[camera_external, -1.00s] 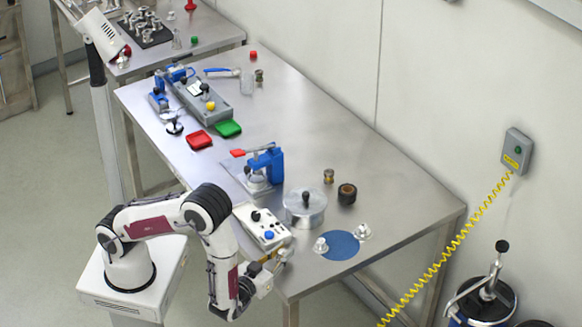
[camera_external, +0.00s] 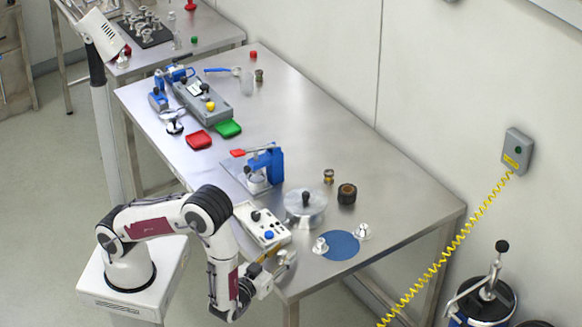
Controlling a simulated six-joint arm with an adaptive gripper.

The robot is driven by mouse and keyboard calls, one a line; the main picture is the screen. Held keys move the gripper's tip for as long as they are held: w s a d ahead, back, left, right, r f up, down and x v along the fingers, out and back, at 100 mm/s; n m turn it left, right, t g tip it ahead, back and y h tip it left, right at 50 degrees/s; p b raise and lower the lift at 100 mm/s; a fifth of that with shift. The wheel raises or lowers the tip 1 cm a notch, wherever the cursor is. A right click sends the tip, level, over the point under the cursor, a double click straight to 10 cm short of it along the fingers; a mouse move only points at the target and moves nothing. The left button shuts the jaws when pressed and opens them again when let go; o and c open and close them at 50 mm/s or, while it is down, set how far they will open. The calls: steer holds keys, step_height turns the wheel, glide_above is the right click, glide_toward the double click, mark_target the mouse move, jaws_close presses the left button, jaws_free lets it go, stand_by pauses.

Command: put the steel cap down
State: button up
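My gripper (camera_external: 283,265) is at the table's near edge, just right of the white control box (camera_external: 262,228) and left of the blue round mat (camera_external: 341,246). A small grey metallic shape shows at its fingertips. I cannot tell whether this is the steel cap or part of the fingers, nor whether they are open or shut. Two small steel pieces, one at the mat's left edge (camera_external: 320,246) and one at its right edge (camera_external: 363,231), stand upright on the table. I cannot tell if either is the steel cap.
A lidded steel pot (camera_external: 305,210) stands behind the mat, with a dark ring-shaped piece (camera_external: 347,194) to its right. A blue press with a red handle (camera_external: 264,166) stands farther back. Red (camera_external: 199,140) and green (camera_external: 228,129) trays lie beyond. The table's right middle is clear.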

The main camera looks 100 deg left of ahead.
steer(key=shift+d, duration=0.1)
steer(key=shift+w+v, duration=0.2)
steer(key=shift+v, duration=3.55)
steer(key=shift+d+f, duration=0.1)
steer(key=shift+o, duration=0.5)
